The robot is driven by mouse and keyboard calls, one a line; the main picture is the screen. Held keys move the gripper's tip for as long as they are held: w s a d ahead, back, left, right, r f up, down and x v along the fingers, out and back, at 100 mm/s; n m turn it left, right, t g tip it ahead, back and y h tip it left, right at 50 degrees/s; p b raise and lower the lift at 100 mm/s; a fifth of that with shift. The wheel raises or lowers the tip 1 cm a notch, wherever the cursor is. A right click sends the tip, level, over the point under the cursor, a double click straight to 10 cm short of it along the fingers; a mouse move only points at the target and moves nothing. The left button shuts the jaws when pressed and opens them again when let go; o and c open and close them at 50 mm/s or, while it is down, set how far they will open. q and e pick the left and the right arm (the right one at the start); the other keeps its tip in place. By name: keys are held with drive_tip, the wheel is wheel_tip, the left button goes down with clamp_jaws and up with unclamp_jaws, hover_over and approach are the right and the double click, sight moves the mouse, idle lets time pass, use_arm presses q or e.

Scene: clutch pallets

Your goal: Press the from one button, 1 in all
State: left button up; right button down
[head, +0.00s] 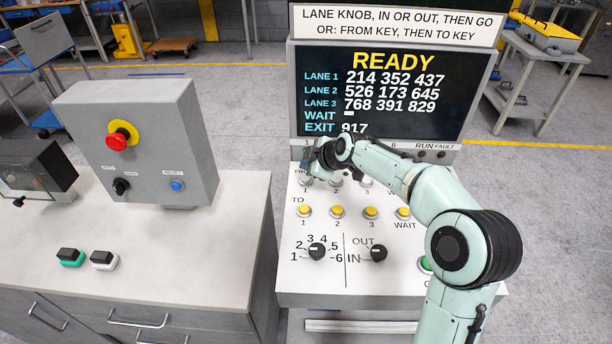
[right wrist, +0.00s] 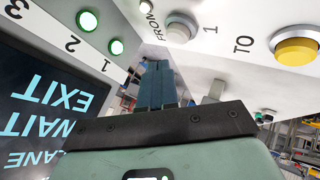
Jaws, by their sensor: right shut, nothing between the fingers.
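The from one button is pale grey in the right wrist view (right wrist: 182,27), between the word FROM and the figure 1. In the head view its cap (head: 305,182) shows just below my right gripper (head: 314,168). My right gripper is shut and empty, and in the right wrist view its fingers (right wrist: 158,82) point toward the panel near the button. I see a gap between fingertips and button there, but I cannot tell how deep it is. My left gripper is out of view.
Yellow TO buttons (head: 304,211) sit in a row below, with black knobs (head: 317,251) beneath. The screen (head: 390,90) stands behind the panel and reads READY. Two green lamps (right wrist: 117,47) are lit. A grey box with a red stop button (head: 122,135) stands at left.

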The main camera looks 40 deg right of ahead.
sight(308, 179)
drive_tip(key=shift+w+r+p, duration=0.1)
drive_tip(key=shift+r+p, duration=0.45)
drive_tip(key=shift+r, duration=1.35)
